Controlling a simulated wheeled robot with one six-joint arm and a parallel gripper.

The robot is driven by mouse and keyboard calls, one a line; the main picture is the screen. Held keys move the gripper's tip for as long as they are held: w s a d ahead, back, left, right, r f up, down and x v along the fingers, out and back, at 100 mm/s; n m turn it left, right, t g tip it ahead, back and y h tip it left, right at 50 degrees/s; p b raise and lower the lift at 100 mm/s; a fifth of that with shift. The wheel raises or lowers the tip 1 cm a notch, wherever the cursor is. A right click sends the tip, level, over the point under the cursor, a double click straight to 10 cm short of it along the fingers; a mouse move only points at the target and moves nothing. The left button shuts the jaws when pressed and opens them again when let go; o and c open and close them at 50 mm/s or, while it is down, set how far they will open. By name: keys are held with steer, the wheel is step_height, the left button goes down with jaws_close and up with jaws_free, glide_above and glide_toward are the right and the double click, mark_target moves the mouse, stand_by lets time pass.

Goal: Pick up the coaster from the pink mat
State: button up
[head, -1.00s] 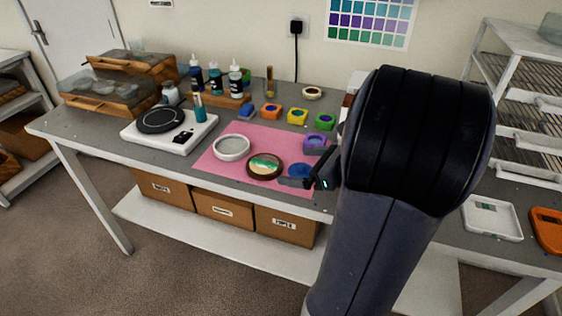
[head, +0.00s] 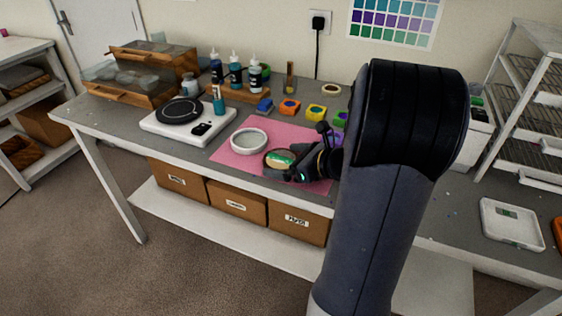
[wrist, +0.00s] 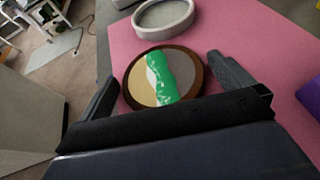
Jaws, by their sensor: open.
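The coaster (head: 279,159) is round with a dark brown rim and a green and white band across a tan and grey face. It lies on the pink mat (head: 229,156) near its front edge. In the wrist view the coaster (wrist: 160,77) lies between the two spread fingers of my gripper (wrist: 168,85), with a gap at the right and the left finger close to its edge. I cannot tell if that finger touches. In the head view my gripper (head: 306,155) is at the coaster's right side and covers part of it.
A white ring-shaped mould (head: 249,141) lies on the mat just left of the coaster, and it also shows in the wrist view (wrist: 163,17). A purple block (head: 339,120) is partly hidden behind my arm. A white scale (head: 187,127) stands left of the mat.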

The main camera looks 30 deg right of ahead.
steer(key=c, duration=0.8)
steer(key=shift+c, duration=0.2)
